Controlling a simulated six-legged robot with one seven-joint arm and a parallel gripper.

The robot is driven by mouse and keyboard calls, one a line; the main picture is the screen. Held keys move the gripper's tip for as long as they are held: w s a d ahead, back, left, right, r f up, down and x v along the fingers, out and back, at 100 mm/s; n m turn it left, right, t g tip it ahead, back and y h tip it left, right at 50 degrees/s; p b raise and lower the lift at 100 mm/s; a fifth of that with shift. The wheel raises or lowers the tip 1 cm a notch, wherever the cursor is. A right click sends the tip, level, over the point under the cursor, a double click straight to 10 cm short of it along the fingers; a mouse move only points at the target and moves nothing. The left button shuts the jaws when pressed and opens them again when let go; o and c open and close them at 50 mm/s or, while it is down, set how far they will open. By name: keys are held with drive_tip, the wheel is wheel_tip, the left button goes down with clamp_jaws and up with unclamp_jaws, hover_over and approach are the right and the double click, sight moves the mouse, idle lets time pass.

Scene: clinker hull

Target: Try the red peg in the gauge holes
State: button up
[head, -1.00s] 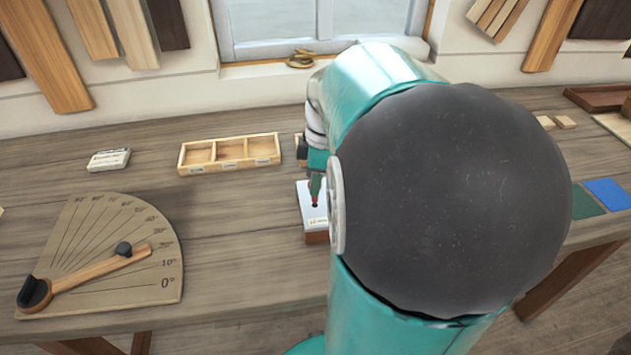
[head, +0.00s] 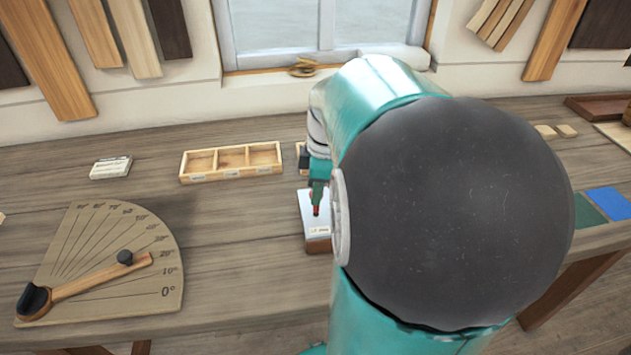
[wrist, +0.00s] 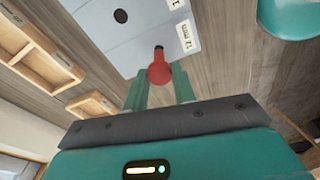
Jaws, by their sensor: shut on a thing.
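The red peg (wrist: 160,73) is held between the two fingers of my gripper (wrist: 158,92) in the wrist view. In the head view the red peg (head: 317,199) points down over the gauge block (head: 314,226), which has a white top and a brown side. A dark spot shows at the peg's end, near the 12 mm label. I cannot tell whether the tip is in a hole or just above it. Another gauge hole (wrist: 121,16) is empty in the wrist view. My gripper (head: 318,184) in the head view is partly hidden by my arm.
A three-compartment wooden tray (head: 231,161) stands behind and left of the block. A small labelled white block (head: 111,167) and an angle board (head: 130,250) with a wooden pointer lie further left. Green and blue squares (head: 608,203) are at right. My arm hides the bench's middle right.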

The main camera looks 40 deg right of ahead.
drive_tip(key=shift+f, duration=0.8)
idle(0.8)
drive_tip(key=shift+r, duration=0.2)
drive_tip(key=shift+r, duration=1.5)
drive_tip(key=shift+w+d, duration=0.1)
